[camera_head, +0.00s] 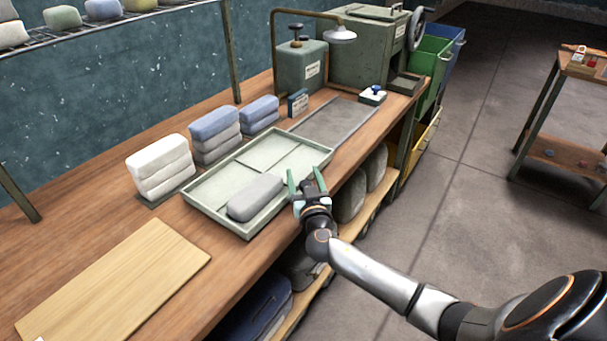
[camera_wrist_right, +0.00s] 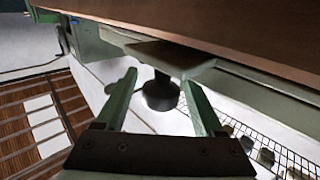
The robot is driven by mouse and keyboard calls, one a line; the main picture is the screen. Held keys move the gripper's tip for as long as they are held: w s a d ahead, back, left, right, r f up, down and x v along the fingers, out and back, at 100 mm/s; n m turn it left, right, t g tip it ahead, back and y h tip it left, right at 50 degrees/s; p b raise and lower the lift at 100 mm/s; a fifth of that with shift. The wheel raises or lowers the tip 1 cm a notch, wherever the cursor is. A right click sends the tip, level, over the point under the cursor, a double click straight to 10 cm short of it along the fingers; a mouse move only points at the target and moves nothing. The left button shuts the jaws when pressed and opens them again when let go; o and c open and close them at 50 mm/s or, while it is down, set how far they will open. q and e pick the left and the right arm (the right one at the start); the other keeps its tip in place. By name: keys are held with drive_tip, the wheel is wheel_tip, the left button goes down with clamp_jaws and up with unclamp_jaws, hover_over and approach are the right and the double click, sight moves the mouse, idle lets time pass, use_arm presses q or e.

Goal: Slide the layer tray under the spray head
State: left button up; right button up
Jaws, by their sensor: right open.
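The layer tray (camera_head: 258,143) is a shallow pale green tray with low dividers, lying flat on the wooden bench. A grey rounded block (camera_head: 255,197) lies in its near part. The spray head (camera_head: 342,34) is a pale metal cone on a bent brass pipe from a green tank (camera_head: 301,66). It hangs above the bench beyond the tray, over a grey metal plate (camera_head: 337,120). My right gripper (camera_head: 305,174) is open at the tray's right side wall; I cannot tell whether it touches. Its spread green fingers also show in the right wrist view (camera_wrist_right: 165,95). My left gripper is not in view.
White (camera_head: 160,166) and blue-grey (camera_head: 217,133) block stacks stand behind the tray. A wooden board (camera_head: 115,282) lies at the near left. A green machine (camera_head: 365,50) stands at the far end.

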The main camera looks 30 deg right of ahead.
drive_tip(key=shift+w, duration=0.15)
clamp_jaws()
idle(0.5)
idle(0.9)
